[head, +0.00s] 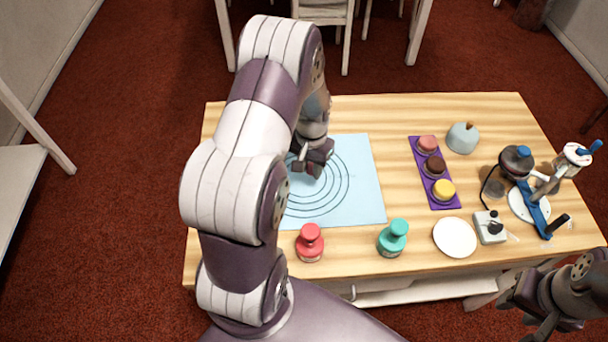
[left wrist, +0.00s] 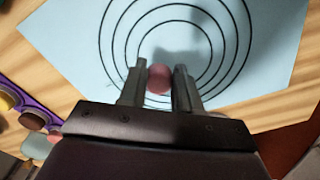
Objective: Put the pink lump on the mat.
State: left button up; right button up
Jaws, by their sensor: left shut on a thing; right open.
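The light blue mat (head: 362,196) with black concentric circles lies on the left half of the wooden table. My left gripper (head: 312,166) is over the mat's upper part. In the left wrist view its fingers (left wrist: 160,84) are shut on a small round pink lump (left wrist: 159,77), above the mat (left wrist: 75,40) and near its inner circles. The gap between lump and mat is hard to judge. In the head view the lump is mostly hidden by the gripper. My right gripper (head: 540,318) is open and empty at the lower right, off the table's front edge.
A purple tray (head: 421,160) with pink, brown and yellow pieces stands right of the mat. A red stamp-like object (head: 310,243) and a teal one (head: 393,238) stand near the front edge. A white plate (head: 455,237), small grey box (head: 490,227) and turntable apparatus (head: 530,203) are further right.

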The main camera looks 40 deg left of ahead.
aim_at(304, 174)
pick_arm(q)
jog(key=f, duration=0.1)
jog(key=s+f, duration=0.1)
jog(key=f, duration=0.2)
jog(key=shift+s+a+f, duration=0.25)
jog(key=shift+a+f, duration=0.1)
jog(key=shift+a, duration=0.05)
jog(key=shift+a+f, duration=0.1)
jog(key=shift+f, duration=0.35)
jog(key=o, duration=1)
jog(key=r, duration=0.8)
jog(key=d+r, duration=0.1)
jog(key=r, duration=0.3)
jog(key=shift+r, duration=0.25)
jog(key=shift+m+t, duration=0.7)
jog(key=s+d+r, duration=0.1)
jog(key=s+d, duration=0.1)
jog(key=d, duration=0.2)
jog(key=s+d+r, duration=0.2)
jog(key=s+d, duration=0.1)
jog(key=d, duration=0.1)
jog(key=s+d+r, duration=0.2)
jog(key=s+d, duration=0.1)
jog(key=d, duration=0.2)
